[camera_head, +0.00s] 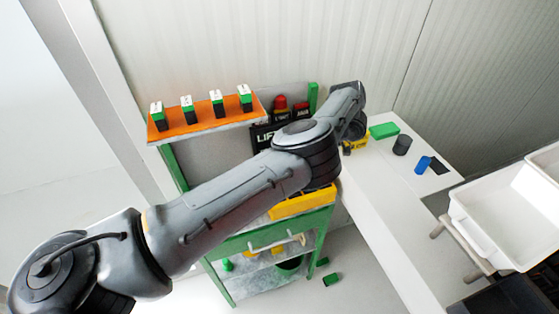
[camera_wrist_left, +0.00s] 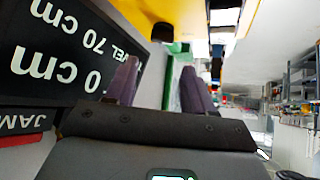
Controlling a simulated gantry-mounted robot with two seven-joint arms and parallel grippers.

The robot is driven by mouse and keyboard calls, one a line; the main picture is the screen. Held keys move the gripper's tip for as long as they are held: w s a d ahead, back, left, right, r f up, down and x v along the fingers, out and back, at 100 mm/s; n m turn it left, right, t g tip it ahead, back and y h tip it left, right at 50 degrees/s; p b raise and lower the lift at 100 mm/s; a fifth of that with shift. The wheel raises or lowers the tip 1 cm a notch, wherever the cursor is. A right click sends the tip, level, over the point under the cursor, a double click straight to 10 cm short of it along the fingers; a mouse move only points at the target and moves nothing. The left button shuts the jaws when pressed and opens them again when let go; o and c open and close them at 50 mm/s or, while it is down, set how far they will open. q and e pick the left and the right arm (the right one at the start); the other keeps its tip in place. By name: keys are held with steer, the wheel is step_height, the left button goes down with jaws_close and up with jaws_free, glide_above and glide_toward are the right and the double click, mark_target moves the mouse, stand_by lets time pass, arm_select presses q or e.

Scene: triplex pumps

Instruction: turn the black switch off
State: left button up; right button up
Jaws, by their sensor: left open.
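I cannot make out the black switch in either view. My left gripper (camera_wrist_left: 158,86) is open in the left wrist view, with two grey-purple fingers apart and nothing held between them. A black sign (camera_wrist_left: 68,62) with upside-down white "cm" lettering lies beyond the left finger. The arm covers part of the black "LIFT" panel (camera_head: 262,138). My right gripper is not in view.
An orange shelf (camera_head: 205,124) holds several green-and-black blocks. Two red-topped items (camera_head: 280,103) stand behind my arm. A white table (camera_head: 385,215) carries a green block (camera_head: 384,130), a dark cylinder (camera_head: 402,145) and a blue item (camera_head: 423,165). White bins (camera_head: 495,225) are at right.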

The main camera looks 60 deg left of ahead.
arm_select(q)
steer(key=shift+s+a+f, duration=0.2)
steer(key=shift+s+f, duration=0.45)
steer(key=shift+p+x, duration=0.8)
steer(key=shift+x, duration=3.4)
steer(key=shift+w, duration=0.15)
steer(key=shift+c, duration=0.4)
